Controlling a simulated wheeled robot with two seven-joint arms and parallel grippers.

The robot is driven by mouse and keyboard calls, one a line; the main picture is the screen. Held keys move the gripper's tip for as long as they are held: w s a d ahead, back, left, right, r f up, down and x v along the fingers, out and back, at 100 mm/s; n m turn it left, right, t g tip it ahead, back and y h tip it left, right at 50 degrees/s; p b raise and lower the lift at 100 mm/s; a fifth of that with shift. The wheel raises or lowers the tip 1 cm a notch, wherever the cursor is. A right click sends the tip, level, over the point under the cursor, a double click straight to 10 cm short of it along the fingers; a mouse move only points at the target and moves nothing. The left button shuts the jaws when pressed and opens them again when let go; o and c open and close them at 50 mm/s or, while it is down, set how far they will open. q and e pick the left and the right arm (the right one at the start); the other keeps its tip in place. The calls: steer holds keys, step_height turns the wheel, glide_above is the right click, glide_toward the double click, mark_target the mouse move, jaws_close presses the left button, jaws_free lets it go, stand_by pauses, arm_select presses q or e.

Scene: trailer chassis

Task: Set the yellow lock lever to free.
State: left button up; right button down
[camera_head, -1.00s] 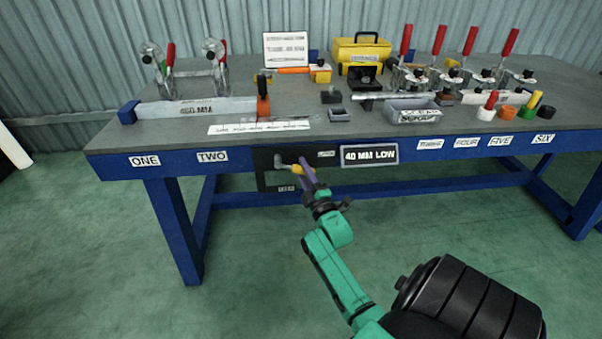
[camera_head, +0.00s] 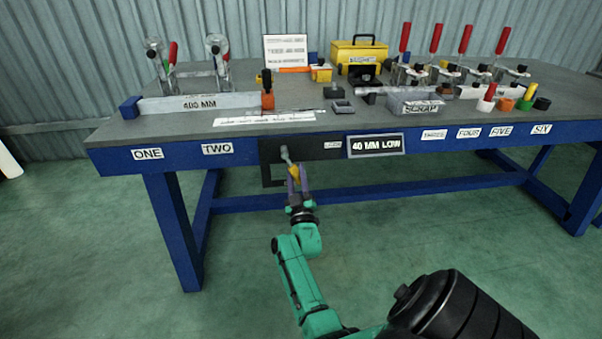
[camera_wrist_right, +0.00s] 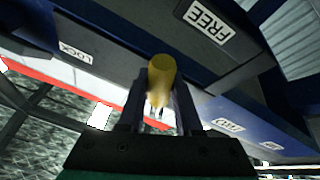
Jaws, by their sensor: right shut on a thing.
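The lock lever has a grey arm and a yellow handle (camera_head: 293,171), standing out from a dark panel (camera_head: 310,147) on the table's front edge. In the head view the handle points down and slightly right from its pivot. My right gripper (camera_head: 297,180) is shut on the yellow handle. In the right wrist view the handle (camera_wrist_right: 161,75) lies between the two fingers of the right gripper (camera_wrist_right: 162,105). The FREE label (camera_wrist_right: 208,22) is at upper right there, the LOCK label (camera_wrist_right: 75,52) at left. The handle is apart from both labels. My left gripper is out of view.
The blue table (camera_head: 110,160) carries clamps with red handles, a yellow toolbox (camera_head: 358,51), a scrap tray (camera_head: 416,104) and a 400 MM bar (camera_head: 200,102). A 40 MM LOW sign (camera_head: 376,145) is right of the panel. The floor in front is clear.

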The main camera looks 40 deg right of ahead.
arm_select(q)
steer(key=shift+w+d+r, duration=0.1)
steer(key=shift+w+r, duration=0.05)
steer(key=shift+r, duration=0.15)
arm_select(e)
steer(key=shift+w+a+f+m+g+h, duration=0.15)
steer(key=shift+a+m+g+h, duration=0.15)
steer(key=shift+m, duration=0.4)
steer(key=shift+w+a+m+g+h, duration=0.2)
steer(key=shift+m+h, duration=0.1)
steer(key=shift+m, duration=0.4)
steer(key=shift+w+a+f+m+g+h, duration=0.1)
steer(key=shift+w+a+m+g+h, duration=0.15)
steer(key=shift+m, duration=0.45)
steer(key=c, duration=0.6)
jaws_free()
steer(key=shift+s+f, duration=0.1)
